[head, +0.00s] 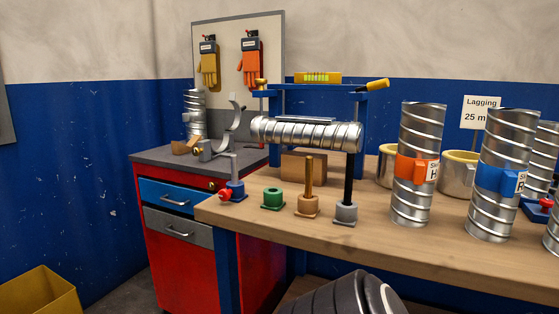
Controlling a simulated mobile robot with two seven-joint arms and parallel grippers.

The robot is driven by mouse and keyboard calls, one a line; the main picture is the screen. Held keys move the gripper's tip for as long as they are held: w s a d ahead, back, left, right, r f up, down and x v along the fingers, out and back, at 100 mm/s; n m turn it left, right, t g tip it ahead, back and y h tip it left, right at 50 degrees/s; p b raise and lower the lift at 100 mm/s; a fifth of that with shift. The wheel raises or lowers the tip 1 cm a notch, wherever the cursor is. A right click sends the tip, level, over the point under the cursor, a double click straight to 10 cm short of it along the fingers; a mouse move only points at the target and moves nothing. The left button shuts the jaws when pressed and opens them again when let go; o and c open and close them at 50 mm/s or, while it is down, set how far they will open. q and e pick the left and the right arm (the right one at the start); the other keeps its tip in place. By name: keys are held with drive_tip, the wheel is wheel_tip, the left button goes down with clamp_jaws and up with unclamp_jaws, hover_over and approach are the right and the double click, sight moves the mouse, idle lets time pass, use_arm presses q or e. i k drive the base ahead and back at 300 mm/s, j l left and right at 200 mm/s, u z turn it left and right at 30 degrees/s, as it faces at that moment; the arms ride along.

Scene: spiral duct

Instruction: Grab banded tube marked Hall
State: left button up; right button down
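A silver spiral tube with an orange band (410,168) stands upright on the workbench, right of centre. Its white label is turned to the right, and only a first letter H shows on its large line, so the full word cannot be read. A second upright spiral tube with a blue band (488,178) stands to its right. Its label shows a letter R at the edge of what can be seen. The two tubes stand apart. Neither of my grippers is in view.
The wooden workbench (400,245) holds a blue rack with a horizontal spiral duct (305,134) and several small posts in front. Metal cups (458,177) stand behind the tubes. More items crowd the right edge. Bare bench lies in front of the orange-banded tube.

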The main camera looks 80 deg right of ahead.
sight(417, 162)
drive_tip(key=z, duration=3.35)
drive_tip(key=l, duration=0.75)
drive_tip(key=i, duration=0.05)
